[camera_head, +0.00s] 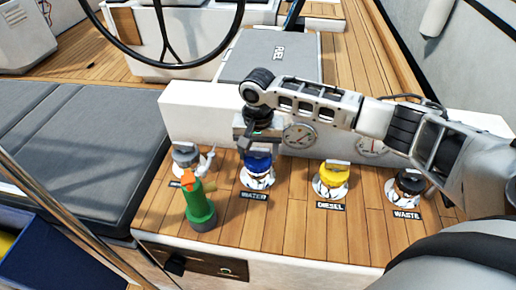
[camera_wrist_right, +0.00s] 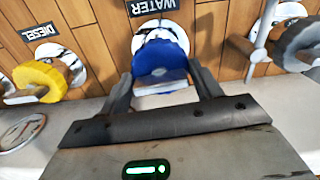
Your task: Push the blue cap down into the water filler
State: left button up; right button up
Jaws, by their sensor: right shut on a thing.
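The blue cap (camera_head: 258,161) is at the water filler (camera_head: 258,180), whose white ring shows below it, beside the WATER label. My right gripper (camera_head: 257,147) comes down from above and is shut on the blue cap. In the right wrist view the blue cap (camera_wrist_right: 160,66) sits between the two fingers of my right gripper (camera_wrist_right: 163,84), over the white filler ring (camera_wrist_right: 165,30). I cannot tell how deep the cap sits in the filler. My left gripper is not in view.
A yellow diesel cap (camera_head: 333,175) and a black waste cap (camera_head: 409,182) stand to the right. A grey cap (camera_head: 186,154) and a green bottle with an orange top (camera_head: 201,210) stand to the left. A white wall with gauges (camera_head: 299,135) rises behind.

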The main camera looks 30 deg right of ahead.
dwell(0.3)
jog(key=shift+p, duration=0.6)
jog(key=shift+p, duration=0.35)
jog(key=shift+f, duration=0.3)
dwell(0.4)
jog(key=shift+f, duration=0.3)
